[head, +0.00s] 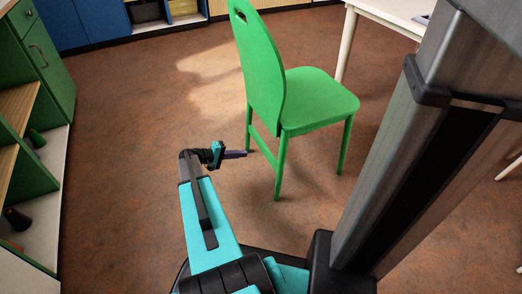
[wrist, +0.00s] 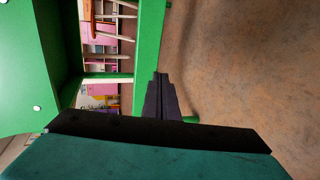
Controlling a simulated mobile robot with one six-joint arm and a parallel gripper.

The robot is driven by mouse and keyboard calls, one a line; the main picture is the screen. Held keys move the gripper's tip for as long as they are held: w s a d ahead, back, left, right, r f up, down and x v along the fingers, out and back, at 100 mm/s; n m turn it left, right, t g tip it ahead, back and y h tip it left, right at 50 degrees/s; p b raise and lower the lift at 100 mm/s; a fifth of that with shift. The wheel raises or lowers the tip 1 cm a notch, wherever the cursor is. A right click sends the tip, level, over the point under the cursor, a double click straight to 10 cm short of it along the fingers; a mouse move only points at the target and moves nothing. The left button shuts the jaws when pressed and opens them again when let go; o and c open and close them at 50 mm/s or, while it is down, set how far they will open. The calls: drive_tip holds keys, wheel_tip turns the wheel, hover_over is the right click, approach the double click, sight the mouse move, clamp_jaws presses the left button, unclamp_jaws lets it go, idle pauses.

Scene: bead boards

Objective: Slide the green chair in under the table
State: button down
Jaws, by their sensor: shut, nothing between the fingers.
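The green chair (head: 318,98) stands upright on the floor in the head view, its backrest to the left and its seat pointing right toward the table. The white table (head: 395,14) is at the upper right, partly hidden by my column. The chair is apart from the visible table leg. My gripper (head: 244,154) is shut and empty, low beside the chair's backrest-side legs. In the wrist view the shut fingers (wrist: 162,85) lie by a green chair leg (wrist: 150,40). I cannot tell whether they touch it.
A green shelf unit (head: 50,70) runs along the left edge. Blue cabinets (head: 90,22) with open compartments stand at the back. A pale table leg (head: 347,45) stands behind the chair seat. The brown floor (head: 130,110) between shelf and chair is clear.

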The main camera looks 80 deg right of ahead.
sight(262, 146)
drive_tip(key=shift+s+d, duration=0.95)
drive_tip(key=shift+s, duration=0.2)
drive_tip(key=shift+s+d, duration=0.9)
drive_tip(key=shift+s, duration=0.2)
drive_tip(key=shift+s+d, duration=0.1)
drive_tip(key=shift+s+d, duration=0.95)
drive_tip(key=shift+s, duration=0.25)
drive_tip(key=shift+s+d, duration=0.9)
drive_tip(key=shift+s, duration=0.25)
drive_tip(key=shift+s+d, duration=0.1)
drive_tip(key=shift+s, duration=0.05)
drive_tip(key=shift+s+d, duration=0.9)
drive_tip(key=shift+s, duration=0.2)
drive_tip(key=shift+s+d, duration=0.9)
drive_tip(key=shift+s, duration=0.3)
drive_tip(key=shift+s+d+b, duration=0.35)
drive_tip(key=shift+s+d, duration=1.55)
drive_tip(key=shift+s, duration=0.4)
